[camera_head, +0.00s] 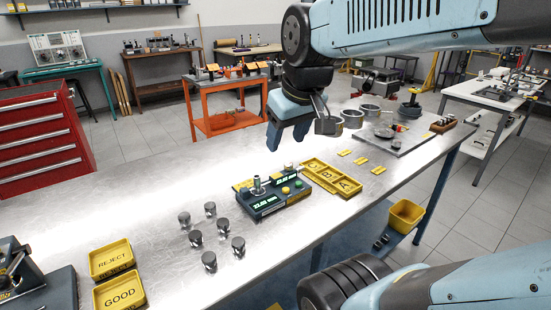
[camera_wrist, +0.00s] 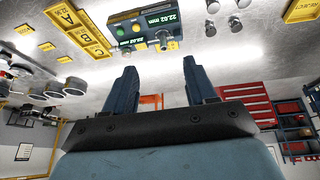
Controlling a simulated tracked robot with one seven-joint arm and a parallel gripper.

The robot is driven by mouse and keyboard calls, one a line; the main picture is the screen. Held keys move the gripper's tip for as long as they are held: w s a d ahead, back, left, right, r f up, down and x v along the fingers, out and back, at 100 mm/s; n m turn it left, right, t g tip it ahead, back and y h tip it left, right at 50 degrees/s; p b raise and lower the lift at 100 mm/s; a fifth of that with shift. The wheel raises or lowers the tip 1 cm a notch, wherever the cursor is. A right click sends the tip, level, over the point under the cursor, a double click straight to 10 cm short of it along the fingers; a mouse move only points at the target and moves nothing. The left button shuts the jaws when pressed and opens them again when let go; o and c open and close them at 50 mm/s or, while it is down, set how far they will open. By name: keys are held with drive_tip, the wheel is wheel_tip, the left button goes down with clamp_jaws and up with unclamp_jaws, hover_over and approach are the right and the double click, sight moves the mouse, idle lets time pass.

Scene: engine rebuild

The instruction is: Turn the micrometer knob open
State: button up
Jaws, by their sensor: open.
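The micrometer gauge (camera_head: 272,200) is a dark block with lit green digital readouts and a yellow and a green button, standing on the steel bench. A silver knob (camera_head: 257,186) stands upright at its left end. In the wrist view the gauge (camera_wrist: 128,30) is at the top, and the silver knob (camera_wrist: 163,40) shows just beyond the fingertips. My gripper (camera_head: 286,138) is open and empty, above and behind the gauge, apart from it. In the wrist view its two fingers (camera_wrist: 162,68) are spread wide with nothing between them.
Several metal cylinders (camera_head: 210,209) stand left of the gauge. The yellow A-B-C tray (camera_head: 330,178) lies close on its right. Yellow REJECT (camera_head: 110,259) and GOOD (camera_head: 120,292) trays lie at front left. Metal rings (camera_head: 352,119) stand farther back.

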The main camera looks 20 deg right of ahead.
drive_tip(key=w+d+n+g, duration=0.2)
drive_tip(key=w+d+n, duration=0.3)
drive_tip(key=w, duration=0.5)
drive_tip(key=n+g, duration=0.3)
drive_tip(key=n, duration=0.2)
approach(289, 164)
wheel_tip(289, 164, down, 9)
drive_tip(key=shift+r, duration=0.15)
